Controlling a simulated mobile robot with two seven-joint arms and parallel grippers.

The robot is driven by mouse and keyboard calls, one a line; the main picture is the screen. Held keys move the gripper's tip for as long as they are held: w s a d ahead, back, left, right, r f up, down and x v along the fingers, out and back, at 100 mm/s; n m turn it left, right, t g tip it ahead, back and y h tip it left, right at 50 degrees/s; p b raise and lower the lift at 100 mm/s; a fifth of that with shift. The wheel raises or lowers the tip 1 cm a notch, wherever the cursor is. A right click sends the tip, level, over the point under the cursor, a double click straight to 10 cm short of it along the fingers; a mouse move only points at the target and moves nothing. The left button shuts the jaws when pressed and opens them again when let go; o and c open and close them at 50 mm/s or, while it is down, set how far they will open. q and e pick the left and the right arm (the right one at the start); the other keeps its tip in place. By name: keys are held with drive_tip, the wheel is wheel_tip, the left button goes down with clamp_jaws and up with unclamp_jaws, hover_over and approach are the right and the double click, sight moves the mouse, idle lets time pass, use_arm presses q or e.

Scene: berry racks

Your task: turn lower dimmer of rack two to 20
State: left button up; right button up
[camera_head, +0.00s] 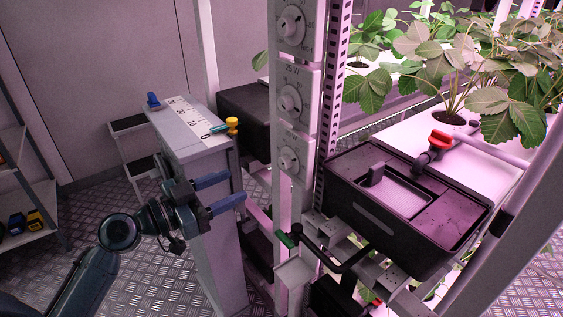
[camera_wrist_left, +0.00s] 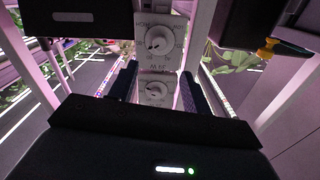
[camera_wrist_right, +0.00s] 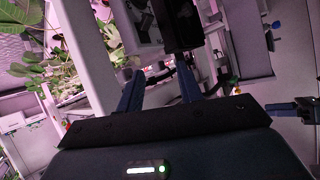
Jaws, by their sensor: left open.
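A post in the head view carries a column of white dimmer plates: an upper dimmer (camera_head: 290,25), a middle dimmer (camera_head: 290,99) and a lower dimmer (camera_head: 288,160), each with a round knob. Their settings are too small to read. My left gripper (camera_head: 237,189) is open and empty, left of the lower dimmer and apart from it. My right gripper (camera_wrist_right: 160,67) is open and empty in the right wrist view. No rack number is legible.
A black box (camera_head: 400,200) sits right of the post. Strawberry plants (camera_head: 490,80) fill the right.

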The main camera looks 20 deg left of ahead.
sight(281, 164)
use_arm(q)
drive_tip(key=p+x, duration=0.3)
drive_tip(key=x, duration=0.7)
drive_tip(key=shift+w+d+r, duration=0.1)
drive_tip(key=shift+w+d, duration=0.5)
drive_tip(key=shift+w, duration=0.05)
use_arm(e)
drive_tip(key=shift+s+d+r+n+g, duration=0.1)
drive_tip(key=shift+r+n+g, duration=0.1)
drive_tip(key=shift+r, duration=0.3)
drive_tip(key=shift+s+d+r+n+g, duration=0.1)
drive_tip(key=shift+r+n, duration=0.1)
drive_tip(key=shift+r, duration=0.25)
use_arm(q)
drive_tip(key=c, duration=1)
use_arm(e)
drive_tip(key=shift+w+r, duration=0.15)
drive_tip(key=shift+r, duration=0.15)
